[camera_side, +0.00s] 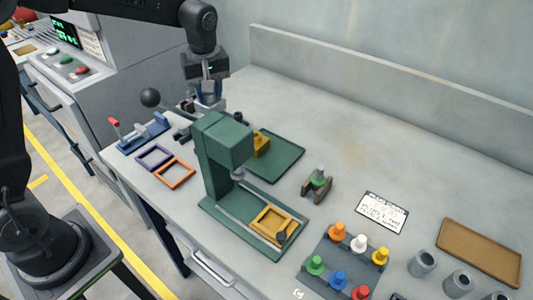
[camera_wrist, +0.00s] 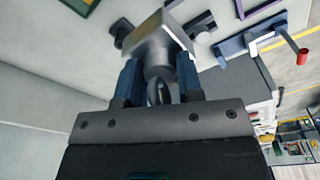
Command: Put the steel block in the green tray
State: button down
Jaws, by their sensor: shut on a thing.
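My gripper (camera_side: 207,92) hangs over the back of the bench, behind the green press, with its fingers pointing down. In the wrist view its blue-sided fingers (camera_wrist: 160,80) are shut on a grey metal piece with a square, flat face, the steel block (camera_wrist: 155,38). The block's lower end is partly hidden in the side view. The green tray (camera_side: 285,155) lies flat on the bench, to the right of my gripper and behind the press. A brass-coloured block (camera_side: 262,145) stands at its left part, partly hidden by the press.
The green press (camera_side: 222,140) stands between the camera and the tray, with a black ball-ended lever (camera_side: 151,97). A red-handled clamp (camera_side: 140,135) and purple (camera_side: 154,157) and orange (camera_side: 175,172) frames lie left. Coloured pegs (camera_side: 338,231) stand front right. The bench behind the tray is clear.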

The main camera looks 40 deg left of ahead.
jog(key=shift+w+d+f, duration=1)
jog(key=shift+d+f, duration=0.95)
jog(key=shift+d, duration=0.8)
jog(key=shift+w+d+f, duration=0.95)
jog(key=shift+d+f, duration=0.95)
jog(key=shift+d, duration=0.85)
jog(key=shift+w+d+f, duration=1)
jog(key=shift+d+f, duration=0.95)
jog(key=shift+d, duration=0.8)
jog(key=shift+f, duration=0.1)
jog(key=shift+f, duration=0.1)
jog(key=c, duration=0.8)
grip_release()
